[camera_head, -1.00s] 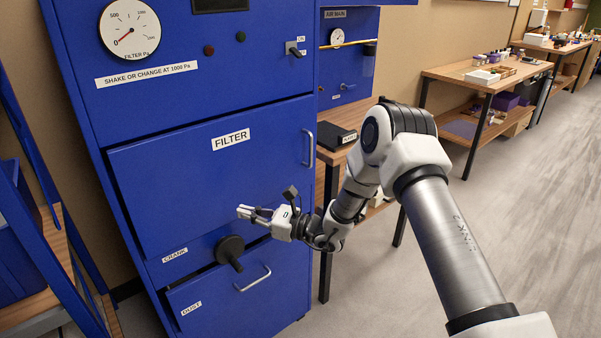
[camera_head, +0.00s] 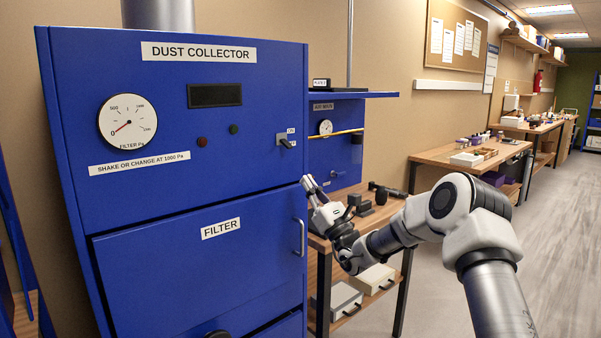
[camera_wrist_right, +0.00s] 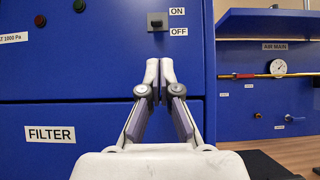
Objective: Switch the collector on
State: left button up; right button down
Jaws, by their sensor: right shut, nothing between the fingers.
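The dust collector (camera_head: 180,180) is a tall blue cabinet on the left of the head view. Its ON/OFF switch (camera_head: 285,140) is a small dark lever on a grey plate at the upper right of the front. The lever seems to lean down towards OFF. In the wrist view the switch (camera_wrist_right: 157,20) sits straight above the fingertips, between the ON and OFF labels' left side and the lamps. My right gripper (camera_head: 306,182) is shut and empty, below the switch and apart from it; it also shows in the wrist view (camera_wrist_right: 160,66). My left gripper is out of view.
The display (camera_head: 215,95) is dark, the red lamp (camera_head: 202,142) and green lamp (camera_head: 233,129) look unlit, and the filter gauge (camera_head: 127,122) needle is near 0. The filter door handle (camera_head: 299,238) sticks out below. A wooden bench (camera_head: 375,218) with dark items stands right of the cabinet.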

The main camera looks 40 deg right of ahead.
aim_at(286, 144)
jog(key=p+x, duration=0.2)
jog(key=x, duration=0.7)
jog(key=shift+a, duration=0.1)
